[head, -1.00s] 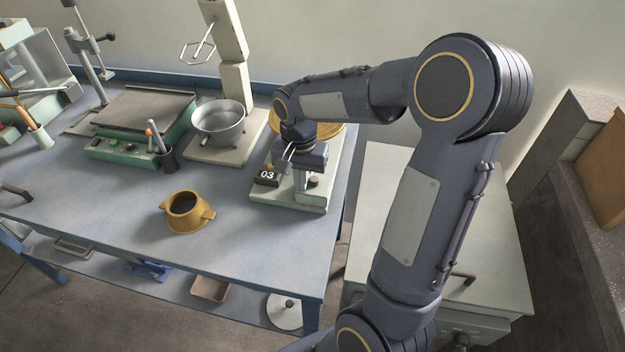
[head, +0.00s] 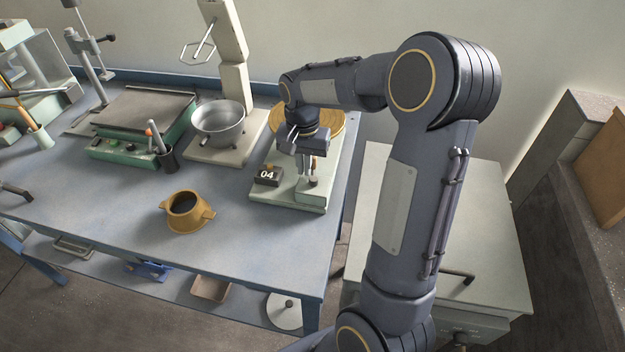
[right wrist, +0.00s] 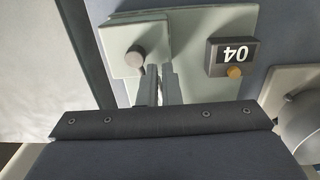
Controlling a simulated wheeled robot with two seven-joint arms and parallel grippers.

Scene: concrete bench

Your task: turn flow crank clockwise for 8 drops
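The drip stand with the flow crank has a pale green base (head: 285,197) at the bench's right end, with a round yellow disc (head: 333,124) behind. Its dark counter (head: 267,175) reads 04; it shows upside down in the right wrist view (right wrist: 232,55). My right gripper (head: 308,172) points down over the base. In the right wrist view its fingers (right wrist: 158,92) are close together, with a narrow gap. They appear shut on the flow crank, which is almost wholly hidden. A grey round knob (right wrist: 135,57) shows beside the fingertips. My left gripper is not in view.
A yellow two-handled pot (head: 187,213) stands left of the stand. A metal bowl (head: 218,120) on a pale stand is behind it. A green-based plate device (head: 145,110) is farther left. The bench front between the pot and the stand is clear.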

